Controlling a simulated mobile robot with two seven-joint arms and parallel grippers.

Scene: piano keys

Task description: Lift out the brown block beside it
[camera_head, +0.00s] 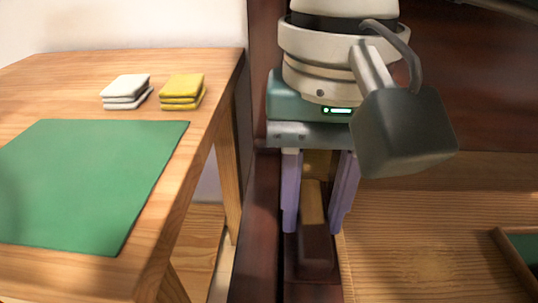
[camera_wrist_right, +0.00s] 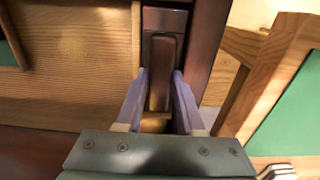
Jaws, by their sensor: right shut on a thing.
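The brown block (camera_head: 316,250) is a long, dark reddish-brown piece lying in a narrow dark slot. My right gripper (camera_head: 314,226) points down over it, with its two lilac fingers on either side of the block and closed on it. In the right wrist view the brown block (camera_wrist_right: 160,62) shows between and beyond the fingertips of the right gripper (camera_wrist_right: 161,76). The block still sits between the slot's walls, and its underside is hidden. My left gripper is not in view.
Light wooden boards (camera_head: 430,240) lie right of the slot, with a dark-framed green panel (camera_head: 525,246) at the edge. At left, a wooden table (camera_head: 60,80) bears a green mat (camera_head: 85,180), white pads (camera_head: 126,90) and yellow pads (camera_head: 182,91). Dark wooden walls flank the slot.

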